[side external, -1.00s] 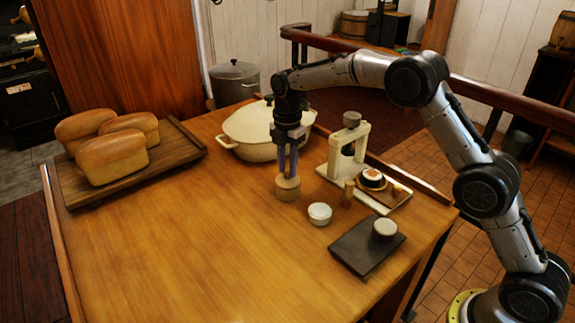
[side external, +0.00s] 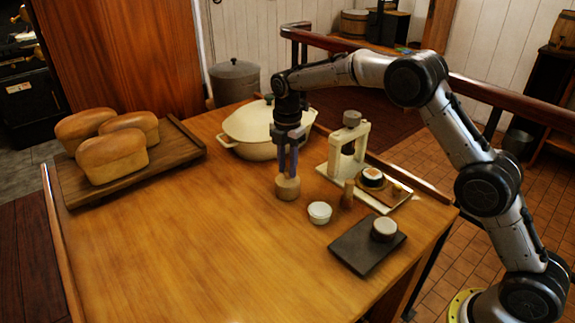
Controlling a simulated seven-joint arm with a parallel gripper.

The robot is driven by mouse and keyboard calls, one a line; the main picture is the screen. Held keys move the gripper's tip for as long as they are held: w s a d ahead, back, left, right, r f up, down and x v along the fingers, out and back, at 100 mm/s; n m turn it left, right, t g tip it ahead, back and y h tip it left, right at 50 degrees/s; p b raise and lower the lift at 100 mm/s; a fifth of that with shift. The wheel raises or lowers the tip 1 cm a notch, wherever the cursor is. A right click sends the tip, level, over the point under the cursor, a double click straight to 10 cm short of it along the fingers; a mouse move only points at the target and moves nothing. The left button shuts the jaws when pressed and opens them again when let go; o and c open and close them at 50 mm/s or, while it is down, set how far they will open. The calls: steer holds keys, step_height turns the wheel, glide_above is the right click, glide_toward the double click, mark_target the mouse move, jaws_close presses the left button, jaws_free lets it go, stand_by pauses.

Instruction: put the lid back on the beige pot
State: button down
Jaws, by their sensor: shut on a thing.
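The small beige pot (side external: 288,193) stands upright on the wooden table (side external: 190,235), near its middle. My gripper (side external: 288,174) points straight down over it, with both fingertips at the top of the pot. The gripper is shut on the lid, which is mostly hidden by the fingers and looks the same tan as the pot. The lid is at the pot's mouth; I cannot tell whether it rests fully on the rim or is slightly above it.
A white bowl (side external: 320,212) and a small brown cylinder (side external: 348,194) stand close to the right. A dark slab (side external: 355,256) holds a round pale-topped piece (side external: 384,229). A cream press (side external: 332,171) and a large casserole (side external: 245,150) stand behind. Bread loaves (side external: 112,158) are left; the front left table is clear.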

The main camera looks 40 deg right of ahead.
stand_by(0.4)
steer(key=shift+c, duration=0.4)
jaws_free()
steer(key=shift+r, duration=3.5)
jaws_close()
